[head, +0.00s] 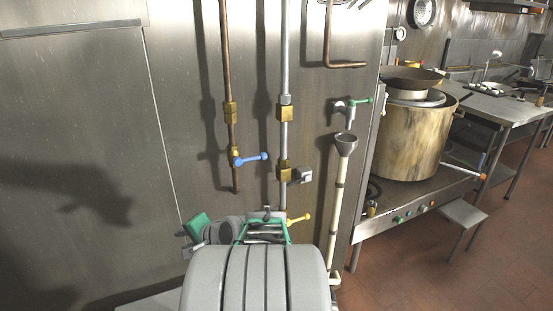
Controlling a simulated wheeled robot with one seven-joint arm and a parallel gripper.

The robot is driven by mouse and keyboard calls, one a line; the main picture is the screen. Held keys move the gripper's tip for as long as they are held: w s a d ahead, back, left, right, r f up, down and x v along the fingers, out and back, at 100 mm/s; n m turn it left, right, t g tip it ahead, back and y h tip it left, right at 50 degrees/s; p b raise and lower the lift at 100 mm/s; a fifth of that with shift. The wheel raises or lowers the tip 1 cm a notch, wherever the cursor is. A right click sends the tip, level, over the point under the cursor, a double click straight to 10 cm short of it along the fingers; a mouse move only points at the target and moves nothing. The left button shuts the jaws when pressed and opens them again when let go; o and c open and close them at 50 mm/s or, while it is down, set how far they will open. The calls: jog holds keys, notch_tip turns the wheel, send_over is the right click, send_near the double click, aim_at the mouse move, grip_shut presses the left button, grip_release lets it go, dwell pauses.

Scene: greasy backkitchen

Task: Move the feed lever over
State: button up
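Several valve levers show in the head view, and I cannot tell which one is the feed lever. A blue lever (252,158) sits on the copper pipe (227,60) and points right. A yellow lever (299,219) points right near the low end of the steel pipe (284,60). A green-handled tap (355,102) is above a grey funnel. My gripper (265,229) seems to be the green and grey part just beyond my grey arm, close to the yellow lever in the picture. My arm partly hides it, so its fingers and any contact are unclear.
The funnel (346,144) tops a pale drain pipe right of the levers. A large stained pot (412,140) stands on a stove at the right, with a steel table (497,103) behind. Bare steel wall (80,110) is at the left. Tiled floor (440,270) is open at lower right.

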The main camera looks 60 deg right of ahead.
jog(key=s+d+r+m+t+h+p, duration=0.1)
jog(key=s+d+r+m+t+h, duration=0.2)
jog(key=d, duration=0.4)
jog(key=s+d+r+m+t+h+p, duration=0.1)
jog(key=s+d+r+m, duration=0.1)
jog(key=d+r+m, duration=0.5)
jog(key=m+h, duration=0.5)
jog(key=m, duration=0.1)
send_near(265, 158)
jog(key=w, duration=0.1)
jog(key=p+x, duration=0.1)
jog(key=x, duration=0.7)
jog(key=shift+d, duration=0.25)
jog(key=shift+w+d+f, duration=0.1)
jog(key=shift+d, duration=0.1)
jog(key=shift+c, duration=0.2)
jog(key=c, duration=0.5)
jog(key=shift+a+f+b, duration=0.2)
jog(key=shift+f+b, duration=0.4)
jog(key=shift+f, duration=0.55)
jog(key=shift+c, duration=0.8)
jog(key=shift+w, duration=0.1)
jog(key=shift+t, duration=0.3)
